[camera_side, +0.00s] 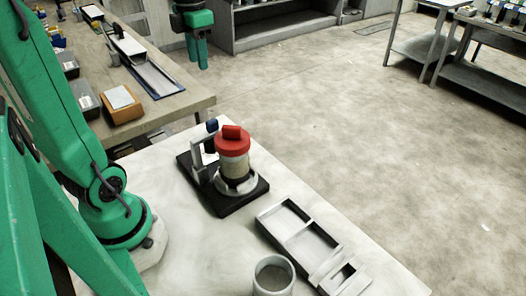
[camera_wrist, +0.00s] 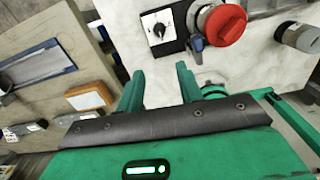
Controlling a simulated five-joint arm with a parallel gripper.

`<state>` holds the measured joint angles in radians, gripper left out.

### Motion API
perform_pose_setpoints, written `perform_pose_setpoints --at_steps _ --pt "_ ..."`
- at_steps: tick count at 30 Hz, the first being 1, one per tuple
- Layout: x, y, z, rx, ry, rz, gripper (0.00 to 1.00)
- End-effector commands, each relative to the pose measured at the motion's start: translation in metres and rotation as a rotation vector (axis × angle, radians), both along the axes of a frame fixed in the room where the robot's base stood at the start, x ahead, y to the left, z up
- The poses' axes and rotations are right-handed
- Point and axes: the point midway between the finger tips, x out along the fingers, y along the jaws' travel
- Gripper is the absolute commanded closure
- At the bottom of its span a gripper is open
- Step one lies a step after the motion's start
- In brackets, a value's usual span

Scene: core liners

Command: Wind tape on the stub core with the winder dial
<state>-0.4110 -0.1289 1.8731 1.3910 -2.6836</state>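The winder stands on a black base (camera_side: 222,205) on the pale table. A short pale core (camera_side: 235,166) stands upright on it under a red cap (camera_side: 232,140); I cannot tell whether tape is on it. A blue part (camera_side: 212,126) tops the grey upright beside the core. In the wrist view the winder dial (camera_wrist: 158,29) is a white plate with a black knob. The red cap (camera_wrist: 222,25) and the blue part (camera_wrist: 197,43) show to its right. My gripper (camera_side: 197,52) hangs high and apart from the winder. Its green fingers (camera_wrist: 158,90) are spread and empty.
A grey compartment tray (camera_side: 312,238) and a hollow grey cylinder (camera_side: 273,276) stand nearer the side camera. A wooden bench at left holds a blue-edged tray (camera_side: 153,78) and a tan box (camera_side: 122,104). Table between winder and tray is clear.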

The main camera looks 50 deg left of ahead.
Motion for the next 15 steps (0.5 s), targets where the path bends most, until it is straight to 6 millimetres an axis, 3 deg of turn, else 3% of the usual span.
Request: perform_pose_setpoints --at_steps 2,8,15 --pt "0.001 0.004 -0.001 -0.004 0.008 0.055 0.64" --pt "0.000 0.002 -0.036 -0.005 0.011 0.050 0.64" --pt "0.000 0.002 -0.089 -0.006 0.012 0.048 0.64"
